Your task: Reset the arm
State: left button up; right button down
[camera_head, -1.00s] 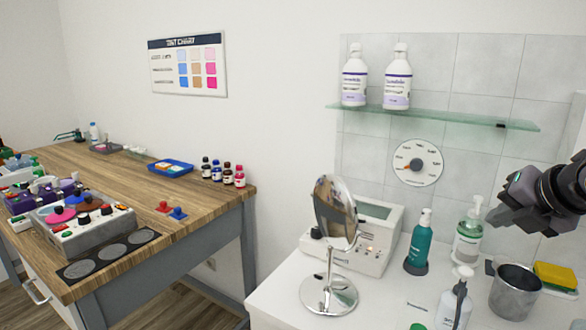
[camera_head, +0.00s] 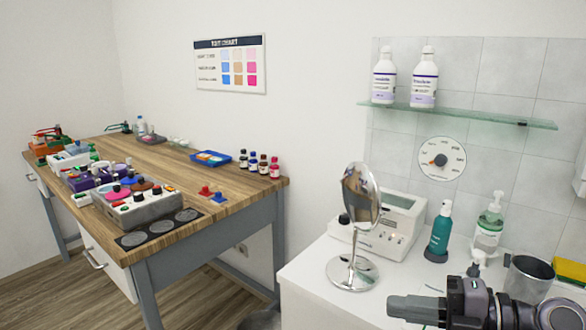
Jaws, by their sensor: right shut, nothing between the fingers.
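My right gripper (camera_head: 398,307) reaches in from the lower right corner and points left, low in front of the white counter (camera_head: 300,270). Its grey fingers are together with nothing between them. The dark wrist behind it covers the lower right part of the counter and hides part of a pump bottle (camera_head: 478,262). My left gripper does not show.
A round mirror (camera_head: 360,195) stands on the counter before a white device (camera_head: 397,225). Behind my arm are a teal bottle (camera_head: 440,232), a clear pump bottle (camera_head: 489,232) and a metal cup (camera_head: 528,278). A wooden table (camera_head: 240,195) with several items stands left.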

jog(key=s+d+f+m+t+h, duration=0.1)
jog(key=s+f+m+t+h, duration=0.1)
jog(key=f+m+h, duration=0.4)
jog(key=s+d+f+m+t+h, duration=0.1)
jog(key=s+f+m+t, duration=0.2)
jog(key=f+m, duration=0.65)
jog(key=s+d+f+m+t+h, duration=0.1)
jog(key=s+f+m+t+h, duration=0.1)
jog(key=f+m+h, duration=0.4)
jog(key=s+a+f+m+g+y, duration=0.1)
jog(key=s+f+m+g, duration=0.2)
jog(key=s+f, duration=0.5)
jog(key=shift+s+f+m+g, duration=0.15)
jog(key=shift+f+m+g, duration=0.25)
jog(key=shift+f+m, duration=0.35)
